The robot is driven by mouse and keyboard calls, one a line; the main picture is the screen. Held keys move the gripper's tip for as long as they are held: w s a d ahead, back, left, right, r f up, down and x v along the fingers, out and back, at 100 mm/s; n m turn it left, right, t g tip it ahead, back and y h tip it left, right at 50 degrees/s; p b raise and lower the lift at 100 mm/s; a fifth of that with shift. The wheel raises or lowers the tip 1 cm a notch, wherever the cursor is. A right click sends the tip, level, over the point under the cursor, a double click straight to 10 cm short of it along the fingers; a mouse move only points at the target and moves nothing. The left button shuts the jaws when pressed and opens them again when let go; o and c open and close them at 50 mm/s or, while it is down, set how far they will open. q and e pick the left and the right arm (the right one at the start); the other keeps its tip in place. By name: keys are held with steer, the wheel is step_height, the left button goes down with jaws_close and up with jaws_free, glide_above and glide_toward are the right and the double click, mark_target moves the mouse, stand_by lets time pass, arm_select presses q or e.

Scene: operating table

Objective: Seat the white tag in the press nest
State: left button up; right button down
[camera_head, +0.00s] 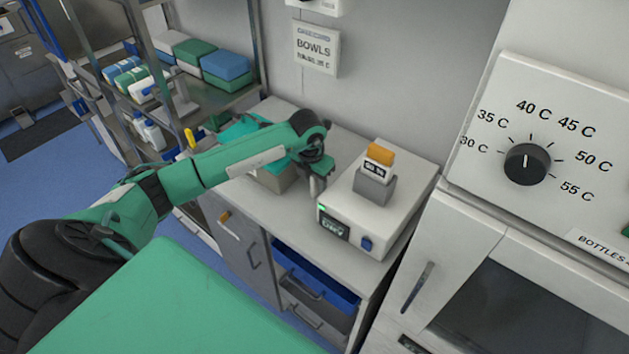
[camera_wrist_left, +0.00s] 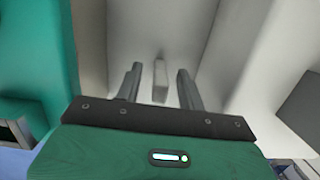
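The white press unit (camera_head: 385,215) stands on the counter, with a small display and a blue button on its front. A grey block (camera_head: 373,188) on top of it looks like the nest. A white card with dark print (camera_head: 376,168) and an orange piece (camera_head: 380,153) rise from that block. My left gripper (camera_head: 318,185) points down just left of the unit. In the left wrist view its two fingers (camera_wrist_left: 159,72) are apart, with a small pale upright piece (camera_wrist_left: 160,84) between them. Gaps show on both sides. I cannot tell whether it is the white tag. My right gripper is not visible.
A box with teal cloth (camera_head: 275,178) stands left of the gripper, close to my forearm. A blue open drawer (camera_head: 315,283) is below the counter. A shelf with packs (camera_head: 200,90) is at left, and a cabinet with a dial (camera_head: 527,164) at right.

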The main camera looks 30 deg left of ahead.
arm_select(q)
steer(key=shift+f, duration=0.2)
jaws_close()
